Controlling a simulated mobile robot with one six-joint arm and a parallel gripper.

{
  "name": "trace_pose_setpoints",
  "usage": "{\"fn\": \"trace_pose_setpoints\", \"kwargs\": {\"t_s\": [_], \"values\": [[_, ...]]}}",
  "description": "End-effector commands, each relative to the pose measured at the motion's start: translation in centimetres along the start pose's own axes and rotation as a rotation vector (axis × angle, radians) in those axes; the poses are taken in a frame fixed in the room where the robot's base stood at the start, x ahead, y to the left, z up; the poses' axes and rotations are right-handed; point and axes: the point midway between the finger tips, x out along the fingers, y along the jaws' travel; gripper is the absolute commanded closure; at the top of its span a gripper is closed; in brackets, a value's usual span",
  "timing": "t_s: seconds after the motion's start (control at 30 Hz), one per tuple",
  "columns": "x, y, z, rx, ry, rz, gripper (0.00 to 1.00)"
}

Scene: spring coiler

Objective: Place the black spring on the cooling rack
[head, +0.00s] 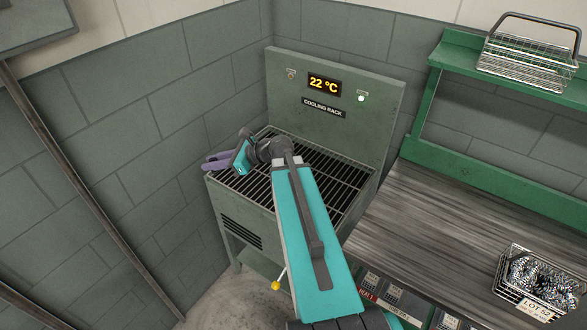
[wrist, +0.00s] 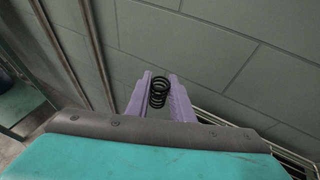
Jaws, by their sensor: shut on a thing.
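The black spring (wrist: 159,92) sits between the two purple fingers of my gripper (wrist: 160,95) in the wrist view, its coils showing near the fingertips. My gripper is shut on it. In the head view, my gripper (head: 215,161) is at the left edge of the cooling rack, its fingers pointing left. The spring cannot be made out there. The cooling rack (head: 335,180) is a green-grey stand with a dark slatted top and a back panel reading 22 °C and COOLING RACK. My arm covers part of the slats. No spring shows on the visible slats.
A workbench (head: 440,240) stands right of the rack, with a wire basket of springs (head: 540,285) labelled LOT 52. An empty wire basket (head: 527,55) sits on the green shelf above. A grey block wall (head: 130,130) is close behind and left of my gripper.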

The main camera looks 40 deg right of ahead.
Motion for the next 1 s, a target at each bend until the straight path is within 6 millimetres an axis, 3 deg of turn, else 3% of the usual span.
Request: {"fn": "trace_pose_setpoints", "kwargs": {"t_s": [0.2,0.5,0.8,1.0], "values": [[-4.5,-6.0,-2.7,0.112,0.001,-0.258,1.0],[-11.7,-11.8,-8.6,0.251,0.001,-0.586,1.0],[-18.0,-14.2,-14.3,0.351,0.0,-0.829,1.0],[-19.7,-14.5,-16.0,0.375,-0.002,-0.892,1.0]]}}
